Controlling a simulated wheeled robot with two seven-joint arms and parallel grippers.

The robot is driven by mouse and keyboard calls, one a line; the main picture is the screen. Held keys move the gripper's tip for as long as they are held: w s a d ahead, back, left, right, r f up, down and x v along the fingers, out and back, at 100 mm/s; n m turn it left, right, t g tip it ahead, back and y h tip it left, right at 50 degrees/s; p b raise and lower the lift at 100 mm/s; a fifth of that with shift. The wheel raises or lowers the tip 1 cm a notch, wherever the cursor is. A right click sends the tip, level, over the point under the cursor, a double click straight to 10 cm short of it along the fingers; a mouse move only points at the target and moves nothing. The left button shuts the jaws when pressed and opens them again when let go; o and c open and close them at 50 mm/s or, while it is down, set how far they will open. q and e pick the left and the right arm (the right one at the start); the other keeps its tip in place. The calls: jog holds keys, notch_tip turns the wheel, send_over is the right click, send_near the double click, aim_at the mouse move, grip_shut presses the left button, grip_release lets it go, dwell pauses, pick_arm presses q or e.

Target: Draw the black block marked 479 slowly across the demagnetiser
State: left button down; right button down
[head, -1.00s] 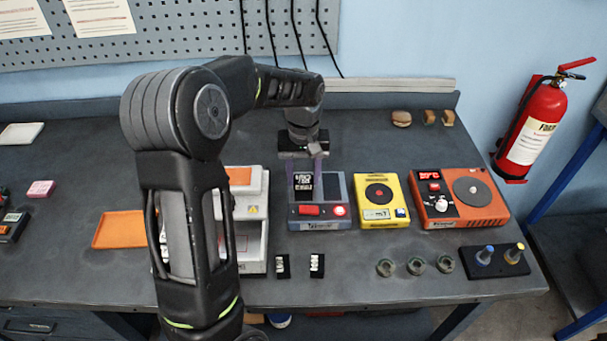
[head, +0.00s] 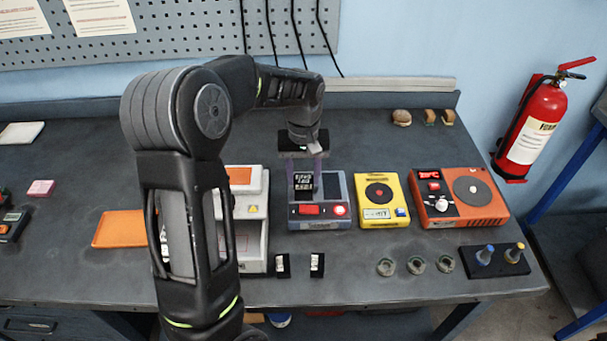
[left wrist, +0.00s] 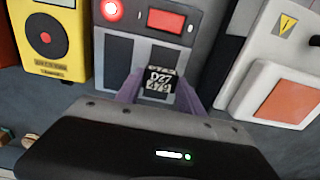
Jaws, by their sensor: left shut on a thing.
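The black block (head: 303,184) has a white label and is held between the purple fingers of my left gripper (head: 313,172). In the left wrist view the block (left wrist: 158,88) shows upside-down print that seems to include 479. The left gripper (left wrist: 160,95) is shut on it. The block is over the dark top of the grey demagnetiser (head: 340,190), behind its red switch and red lamp. The lamp glows in the left wrist view, where the demagnetiser (left wrist: 116,62) fills the middle. Whether the block touches the top, I cannot tell. My right gripper is in neither view.
A yellow device (head: 367,216) and an orange device (head: 440,221) stand to the right, a white device (head: 252,235) to the left. Two small labelled black blocks (head: 282,266) (head: 316,265) lie in front. Several round holders (head: 416,264) stand near the front edge.

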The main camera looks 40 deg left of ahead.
pick_arm(q)
jog(key=shift+d, duration=0.1)
jog(key=shift+w+d+p, duration=0.25)
jog(key=shift+w+d, duration=0.9)
jog(key=shift+d, duration=0.3)
jog(key=shift+w+d+p, duration=0.25)
jog(key=shift+w+d, duration=0.9)
jog(key=shift+d, duration=0.3)
jog(key=shift+r, duration=0.15)
jog(key=shift+w+d+r+p, duration=0.15)
jog(key=shift+d+r+p, duration=0.05)
jog(key=shift+r+p, duration=0.8)
jog(key=shift+w+d+r+p, duration=0.1)
jog(key=shift+d+r+p, duration=0.1)
jog(key=shift+r+p, duration=0.75)
jog(key=shift+r, duration=0.35)
jog(key=shift+r, duration=2.15)
